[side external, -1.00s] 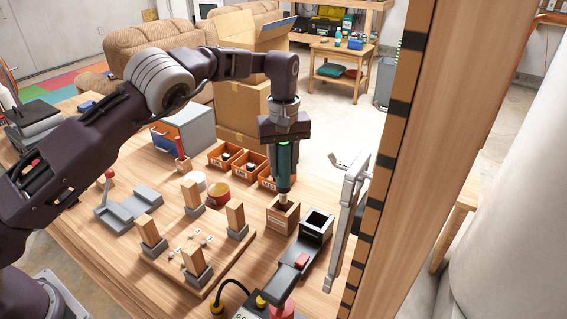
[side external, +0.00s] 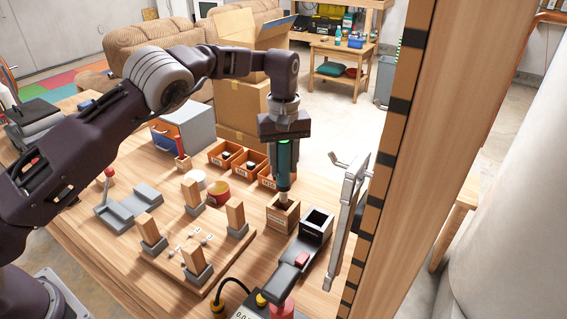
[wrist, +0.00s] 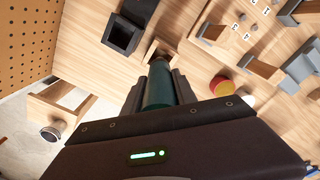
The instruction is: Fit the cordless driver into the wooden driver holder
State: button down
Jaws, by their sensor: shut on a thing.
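The cordless driver (side external: 285,158) is a teal cylinder with a grey lower part, held roughly upright. My gripper (side external: 284,148) is shut on it, with the jaws on either side of its body. The wooden driver holder (side external: 283,218) is a small open-topped wooden box on the table, directly below. The driver's lower end is at the holder's opening; I cannot tell how far inside it is. In the wrist view the driver (wrist: 158,88) hides much of the holder (wrist: 153,47), and its tip is hidden.
A black open-topped holder (side external: 317,222) stands close on the right, with a grey metal frame (side external: 348,215) beyond it. A board (side external: 181,262) with upright wooden blocks lies to the left.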

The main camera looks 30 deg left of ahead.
aim_at(283, 188)
jog(key=shift+f, duration=3.9)
jog(key=c, duration=0.9)
grip_release()
notch_tip(283, 188, up, 7)
jog(key=shift+r, duration=0.1)
